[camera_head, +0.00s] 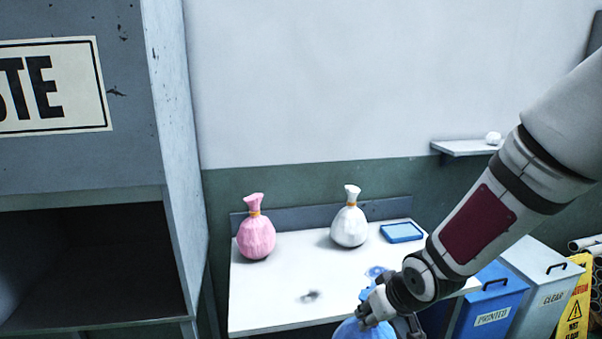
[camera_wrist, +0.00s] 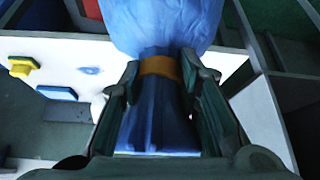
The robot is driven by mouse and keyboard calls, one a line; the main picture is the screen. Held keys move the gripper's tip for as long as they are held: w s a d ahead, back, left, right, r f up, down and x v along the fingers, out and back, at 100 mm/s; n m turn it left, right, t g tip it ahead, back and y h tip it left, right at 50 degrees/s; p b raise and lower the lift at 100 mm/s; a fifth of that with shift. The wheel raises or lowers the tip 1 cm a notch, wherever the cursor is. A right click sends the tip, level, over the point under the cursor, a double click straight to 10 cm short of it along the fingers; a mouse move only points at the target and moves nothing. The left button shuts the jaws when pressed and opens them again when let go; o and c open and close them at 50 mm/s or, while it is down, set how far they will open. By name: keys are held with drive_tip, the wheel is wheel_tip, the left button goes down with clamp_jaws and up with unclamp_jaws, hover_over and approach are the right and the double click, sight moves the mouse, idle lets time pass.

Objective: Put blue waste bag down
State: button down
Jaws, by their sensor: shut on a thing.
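The blue waste bag (camera_head: 362,329) hangs from my gripper (camera_head: 385,308) near the bottom edge of the head view, partly cut off by the frame. In the wrist view the blue bag (camera_wrist: 165,25) is large, with an orange tie around its neck (camera_wrist: 160,68). My gripper (camera_wrist: 160,90) is shut on the neck, one finger on each side. In the head view the bag is in front of the white table (camera_head: 275,312). I cannot tell whether its underside touches anything.
A pink bag (camera_head: 256,237) and a white bag (camera_head: 349,226) stand on the table, with a blue tray (camera_head: 401,232) at right. A waste cabinet (camera_head: 175,150) is at left. Bins (camera_head: 492,305) and a yellow wet-floor sign (camera_head: 574,305) stand at right. The table's front left is mostly clear.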

drive_tip(key=w+d+f+m+h, duration=0.1)
drive_tip(key=w+d+f+m, duration=0.2)
drive_tip(key=w+f, duration=0.3)
drive_tip(key=shift+w+d+m+h, duration=0.4)
drive_tip(key=shift+w+d, duration=0.05)
drive_tip(key=shift+w, duration=1)
